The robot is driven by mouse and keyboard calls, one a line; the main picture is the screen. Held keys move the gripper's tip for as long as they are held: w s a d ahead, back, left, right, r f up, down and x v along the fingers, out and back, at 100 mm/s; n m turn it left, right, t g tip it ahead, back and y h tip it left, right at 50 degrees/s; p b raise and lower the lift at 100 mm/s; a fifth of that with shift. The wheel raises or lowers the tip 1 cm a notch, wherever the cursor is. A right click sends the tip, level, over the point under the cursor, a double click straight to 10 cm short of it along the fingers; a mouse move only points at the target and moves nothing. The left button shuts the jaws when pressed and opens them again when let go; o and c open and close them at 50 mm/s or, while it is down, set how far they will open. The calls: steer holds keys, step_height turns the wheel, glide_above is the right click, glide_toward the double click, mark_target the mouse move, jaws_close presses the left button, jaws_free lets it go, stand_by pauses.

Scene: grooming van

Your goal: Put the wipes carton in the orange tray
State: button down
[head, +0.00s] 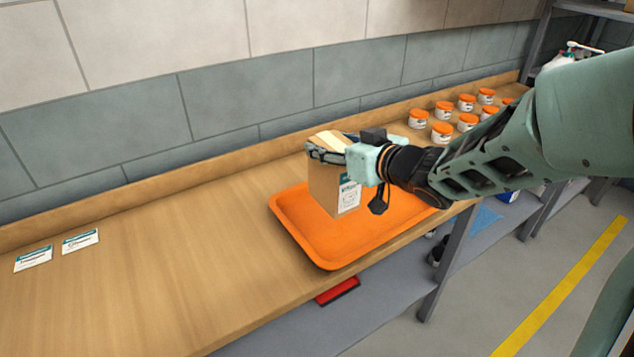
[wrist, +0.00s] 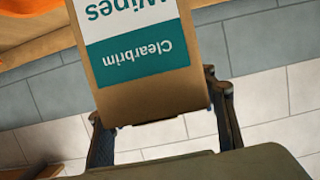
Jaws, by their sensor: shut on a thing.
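The wipes carton (head: 325,188) is a brown box with a white and teal label, upright over the orange tray (head: 304,242). My gripper (head: 328,146) is shut on its upper part from the right. In the wrist view the carton (wrist: 200,95) sits between the two fingers, its label reading "Clearbrim Wipes" upside down. The carton's base is within the tray's outline in the head view. I cannot tell whether it touches the tray floor. My gripper and arm hide part of the tray's back right.
Several white jars with orange lids (head: 442,132) stand on the bench at the back right. Two label cards (head: 80,241) lie at the left of the wooden bench (head: 180,260). A red item (head: 338,291) is on the shelf below.

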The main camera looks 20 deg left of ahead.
mark_target(338, 189)
steer(key=a+f, duration=0.1)
steer(key=f, duration=0.1)
steer(key=s+a+f+b, duration=0.1)
steer(key=a+f, duration=0.1)
steer(key=f, duration=0.1)
steer(key=f+b, duration=0.1)
steer(key=f, duration=0.1)
steer(key=shift+s+a+f, duration=0.1)
steer(key=shift+a+f, duration=0.1)
steer(key=shift+a, duration=0.2)
steer(key=shift+f, duration=0.4)
steer(key=c, duration=0.9)
jaws_free()
steer(key=shift+o, duration=0.2)
steer(key=p+v, duration=0.1)
steer(key=v, duration=1.1)
